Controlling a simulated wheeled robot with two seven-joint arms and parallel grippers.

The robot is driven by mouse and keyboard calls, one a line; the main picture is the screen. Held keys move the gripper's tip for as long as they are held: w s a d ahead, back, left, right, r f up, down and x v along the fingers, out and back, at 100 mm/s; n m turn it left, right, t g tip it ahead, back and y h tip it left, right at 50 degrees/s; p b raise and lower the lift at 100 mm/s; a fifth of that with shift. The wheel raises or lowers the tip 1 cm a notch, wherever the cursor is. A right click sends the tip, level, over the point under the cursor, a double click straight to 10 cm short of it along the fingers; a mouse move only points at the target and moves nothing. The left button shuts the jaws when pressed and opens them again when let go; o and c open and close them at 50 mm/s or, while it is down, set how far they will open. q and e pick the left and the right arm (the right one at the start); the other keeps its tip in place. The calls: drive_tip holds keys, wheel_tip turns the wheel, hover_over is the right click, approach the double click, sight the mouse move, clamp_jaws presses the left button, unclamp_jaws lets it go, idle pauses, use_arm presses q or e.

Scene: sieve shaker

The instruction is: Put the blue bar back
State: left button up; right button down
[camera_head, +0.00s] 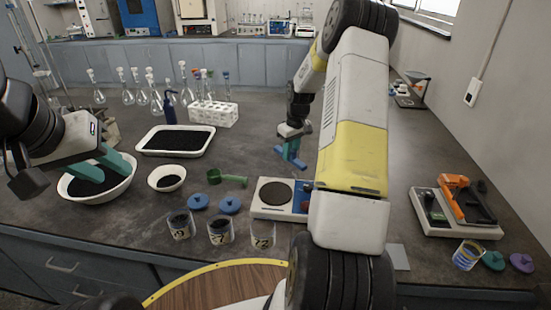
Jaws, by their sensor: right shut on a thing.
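The blue bar (290,160) is small in view. My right gripper (292,153) is shut on it, in the middle of the bench beyond the white balance. The fingers partly cover the bar, and I cannot tell whether it touches the bench top. My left gripper (101,169) is open, its teal fingers apart over a large white bowl (127,180) of dark granules at the left.
A white tray (160,152) of dark material, a small bowl (153,184), a green scoop (228,180), jars and blue lids lie on the bench. The balance (268,212) stands at front centre, an orange-and-black device (462,230) at right. Flasks and a tube rack (228,117) stand behind.

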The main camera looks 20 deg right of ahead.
sight(292, 150)
drive_tip(key=shift+a+f, duration=0.1)
drive_tip(key=shift+f, duration=3.1)
drive_tip(key=shift+f, duration=0.1)
drive_tip(key=c, duration=1.2)
unclamp_jaws()
drive_tip(key=r, duration=0.4)
drive_tip(key=s+r, duration=0.1)
drive_tip(key=r, duration=0.6)
drive_tip(key=shift+s+d+r, duration=0.25)
drive_tip(key=shift+s+r, duration=0.05)
drive_tip(key=shift+r, duration=0.1)
drive_tip(key=s+a+r+m+t, duration=0.1)
drive_tip(key=s+a+r+t, duration=0.1)
drive_tip(key=s+a+r, duration=0.65)
drive_tip(key=s+a+r+m+t, duration=0.1)
drive_tip(key=s+a+r, duration=0.4)
drive_tip(key=s+r, duration=0.65)
drive_tip(key=s+a+r+m+t+y, duration=0.1)
drive_tip(key=s+a, duration=0.3)
drive_tip(key=s, duration=0.6)
drive_tip(key=shift+r+t+y, duration=0.3)
